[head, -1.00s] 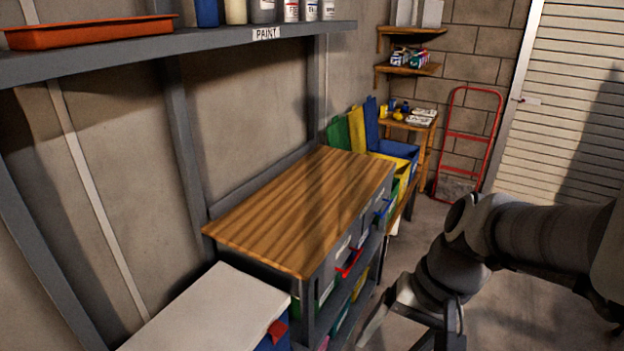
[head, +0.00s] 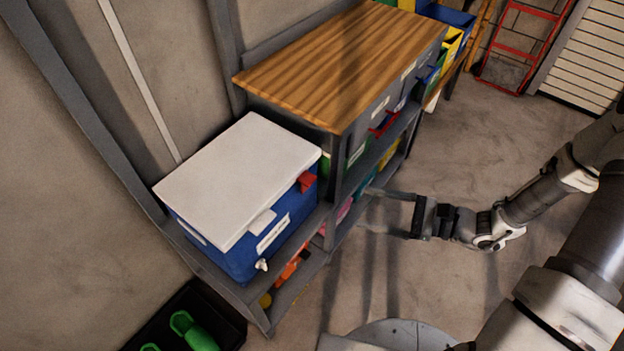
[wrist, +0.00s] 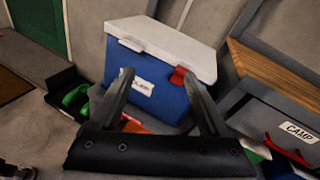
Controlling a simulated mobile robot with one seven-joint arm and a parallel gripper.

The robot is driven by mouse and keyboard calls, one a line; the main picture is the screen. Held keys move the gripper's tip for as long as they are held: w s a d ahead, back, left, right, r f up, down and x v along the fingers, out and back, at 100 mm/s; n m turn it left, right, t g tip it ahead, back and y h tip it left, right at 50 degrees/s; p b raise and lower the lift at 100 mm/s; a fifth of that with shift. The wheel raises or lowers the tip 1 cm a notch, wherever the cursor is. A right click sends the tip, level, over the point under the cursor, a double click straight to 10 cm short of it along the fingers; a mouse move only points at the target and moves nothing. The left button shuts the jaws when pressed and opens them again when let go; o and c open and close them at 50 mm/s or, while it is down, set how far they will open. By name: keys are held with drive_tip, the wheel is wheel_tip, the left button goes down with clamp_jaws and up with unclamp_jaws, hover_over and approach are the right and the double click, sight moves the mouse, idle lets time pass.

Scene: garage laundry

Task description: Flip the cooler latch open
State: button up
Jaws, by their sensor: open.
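The blue cooler (head: 240,255) with a white lid (head: 240,175) sits on the lower shelf unit at the left; its lid is down. A red latch (head: 307,182) is on its front near the right end, and a white latch (head: 262,222) is further left. In the wrist view, the cooler (wrist: 160,100) is ahead, with the red latch (wrist: 178,76) between my fingers in the picture and the white latch (wrist: 131,44) at upper left. My gripper (head: 366,209) is open and empty, right of the cooler and apart from it, its fingers pointing left.
A wood-topped bench (head: 340,65) with bins stands right of the cooler. Orange items (head: 292,268) lie on the shelf beneath it. A black tray (head: 215,312) with green shoes (head: 192,330) is on the floor at lower left. Open floor (head: 480,140) lies to the right.

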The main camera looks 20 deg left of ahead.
sight(313, 182)
wheel_tip(313, 182, down, 7)
drive_tip(key=w+m+t, duration=0.3)
drive_tip(key=m+t, duration=0.3)
drive_tip(key=m, duration=0.1)
drive_tip(key=shift+n+g, duration=0.3)
drive_tip(key=x, duration=0.5)
drive_tip(key=b+x, duration=0.1)
drive_tip(key=x, duration=1.1)
drive_tip(key=shift+s+r, duration=0.3)
drive_tip(key=shift+c, duration=0.2)
clamp_jaws()
drive_tip(key=shift+b, duration=0.3)
